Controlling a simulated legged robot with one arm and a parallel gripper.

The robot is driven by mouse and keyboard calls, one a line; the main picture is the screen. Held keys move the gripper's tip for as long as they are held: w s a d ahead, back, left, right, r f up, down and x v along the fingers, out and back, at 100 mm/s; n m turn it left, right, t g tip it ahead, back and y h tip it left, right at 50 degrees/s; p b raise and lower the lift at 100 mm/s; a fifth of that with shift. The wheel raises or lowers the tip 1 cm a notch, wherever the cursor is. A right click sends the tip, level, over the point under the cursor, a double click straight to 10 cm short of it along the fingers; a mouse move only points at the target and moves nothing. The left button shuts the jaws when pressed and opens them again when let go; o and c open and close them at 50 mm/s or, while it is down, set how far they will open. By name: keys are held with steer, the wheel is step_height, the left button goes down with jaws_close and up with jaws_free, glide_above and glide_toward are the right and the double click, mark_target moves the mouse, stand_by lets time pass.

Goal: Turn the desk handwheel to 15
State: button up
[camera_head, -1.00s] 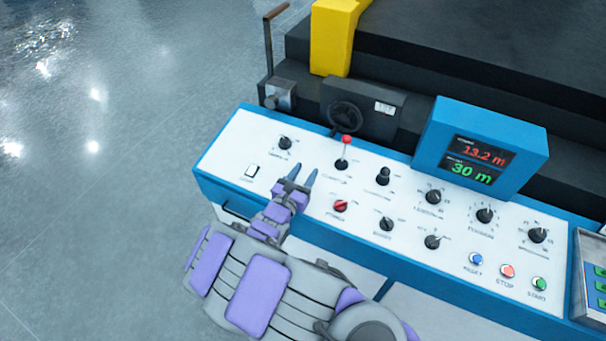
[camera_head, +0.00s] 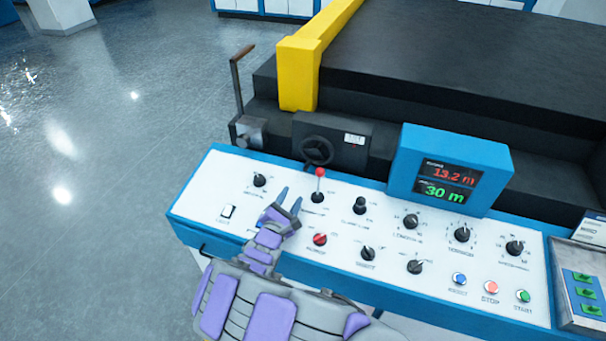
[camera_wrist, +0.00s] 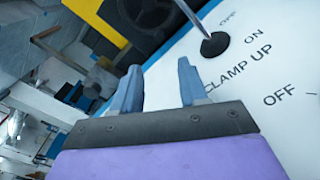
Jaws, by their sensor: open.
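The desk handwheel (camera_head: 318,151) is a small black wheel on a dark box behind the back edge of the white control desk (camera_head: 225,184). A white label plate (camera_head: 354,139) sits on the box to its right; its value is too small to read. In the wrist view the black wheel (camera_wrist: 150,15) shows in part at the top, on the yellow and dark background. My gripper (camera_head: 288,203) is open and empty over the desk, in front of the red-tipped lever and short of the handwheel. In the wrist view its blue-grey fingers (camera_wrist: 160,85) stand apart with nothing between them.
The red-tipped lever (camera_head: 319,183) stands between my gripper and the handwheel, beside the "CLAMP UP" lettering. A blue display (camera_head: 449,172) reads 13.2 m and 30 m. A crank with a brown handle (camera_head: 240,95) and a yellow post (camera_head: 298,75) stand behind. Several knobs and buttons cover the desk.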

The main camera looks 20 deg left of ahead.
steer(key=b, duration=0.2)
glide_toward(314, 156)
steer(key=w+f, duration=0.1)
steer(key=w+a+f, duration=0.1)
steer(key=w+f, duration=0.1)
steer(key=shift+w+a+f, duration=0.15)
steer(key=shift+a, duration=0.2)
steer(key=shift+w+a, duration=0.1)
steer(key=shift+w, duration=0.6)
jaws_close()
